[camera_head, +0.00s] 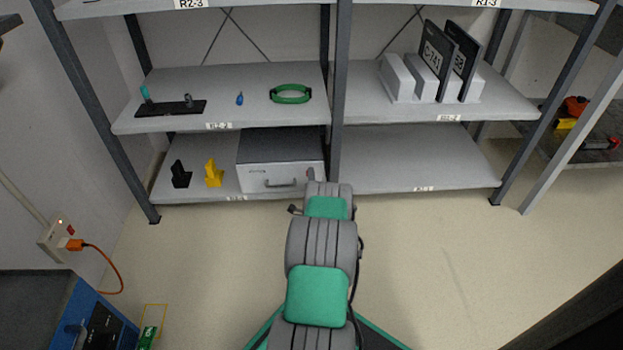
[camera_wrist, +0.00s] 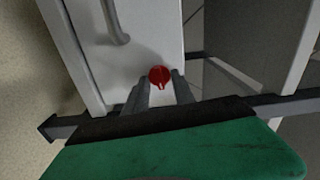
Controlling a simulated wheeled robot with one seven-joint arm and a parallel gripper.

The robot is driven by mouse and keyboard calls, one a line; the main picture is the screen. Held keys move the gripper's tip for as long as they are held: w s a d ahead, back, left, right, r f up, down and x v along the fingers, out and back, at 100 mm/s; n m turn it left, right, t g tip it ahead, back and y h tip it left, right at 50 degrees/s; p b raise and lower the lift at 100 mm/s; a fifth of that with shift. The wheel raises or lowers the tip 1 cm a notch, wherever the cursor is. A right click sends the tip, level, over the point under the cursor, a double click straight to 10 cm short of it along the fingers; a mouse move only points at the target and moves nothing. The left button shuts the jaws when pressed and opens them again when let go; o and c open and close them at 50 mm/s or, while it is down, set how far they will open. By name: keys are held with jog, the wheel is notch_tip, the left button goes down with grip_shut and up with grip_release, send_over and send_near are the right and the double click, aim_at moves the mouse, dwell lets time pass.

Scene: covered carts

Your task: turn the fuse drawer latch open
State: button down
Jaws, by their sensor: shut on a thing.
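The fuse drawer (camera_head: 280,145) is a grey metal box on the lower left shelf, with its front facing me. Its front face and bar handle (camera_wrist: 116,24) also show in the wrist view. The red round latch (camera_wrist: 159,74) sits on that front, beside the handle, with a small pointer on it. My gripper (camera_wrist: 161,86) has its two fingers on either side of the latch and is shut on it.
A black piece (camera_head: 180,175) and a yellow piece (camera_head: 214,173) stand left of the drawer. A rack upright (camera_head: 335,120) rises just right of it. The lower right shelf (camera_head: 410,160) is bare. A green ring (camera_head: 291,93) lies on the shelf above.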

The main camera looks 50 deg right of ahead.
jog(key=shift+m, duration=0.4)
jog(key=shift+s, duration=0.1)
jog(key=c, duration=1.1)
grip_release()
jog(key=p+v, duration=0.3)
jog(key=v, duration=0.4)
jog(key=shift+s+a, duration=0.25)
